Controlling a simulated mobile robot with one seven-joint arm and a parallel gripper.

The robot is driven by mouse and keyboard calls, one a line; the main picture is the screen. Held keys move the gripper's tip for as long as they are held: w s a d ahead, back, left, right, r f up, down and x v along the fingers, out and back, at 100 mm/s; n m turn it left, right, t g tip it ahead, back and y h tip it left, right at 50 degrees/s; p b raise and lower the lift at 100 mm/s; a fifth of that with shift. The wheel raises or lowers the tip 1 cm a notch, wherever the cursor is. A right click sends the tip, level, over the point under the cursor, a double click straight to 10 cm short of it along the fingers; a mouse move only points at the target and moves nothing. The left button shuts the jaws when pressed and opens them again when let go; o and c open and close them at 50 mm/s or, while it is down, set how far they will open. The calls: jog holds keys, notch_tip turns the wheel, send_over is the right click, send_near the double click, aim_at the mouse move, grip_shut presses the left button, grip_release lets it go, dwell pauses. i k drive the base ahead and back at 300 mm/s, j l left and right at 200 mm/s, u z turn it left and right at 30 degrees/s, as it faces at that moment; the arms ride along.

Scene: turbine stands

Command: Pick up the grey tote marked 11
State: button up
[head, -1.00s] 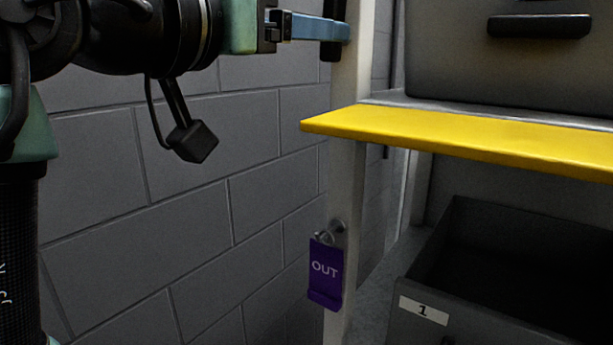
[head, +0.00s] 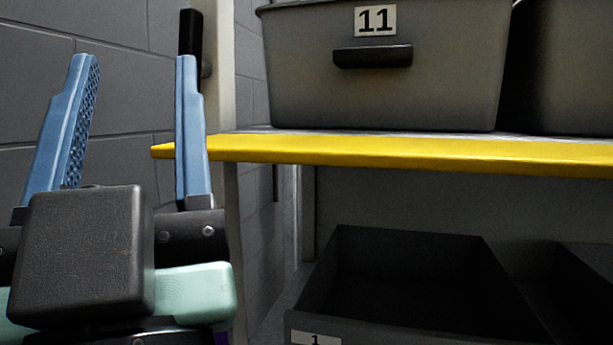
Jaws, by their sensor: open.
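The grey tote marked 11 (head: 440,75) stands on the upper shelf in the head view. Its white label and a black handle (head: 373,57) face me; its top is cut off by the picture's upper edge. My gripper (head: 133,75) is at the left, its two blue fingers pointing up and spread apart with nothing between them. It is left of the tote and apart from it in the picture.
The shelf has a yellow front edge (head: 400,151). Another grey tote (head: 565,70) stands to the right of the marked one. Below is an open dark bin labelled 1 (head: 315,338). A white post (head: 248,75) and a grey block wall (head: 115,140) are at the left.

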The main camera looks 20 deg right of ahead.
aim_at(438, 66)
jog(key=k+j+z, duration=0.15)
jog(key=k+z, duration=0.25)
jog(key=z, duration=1.3)
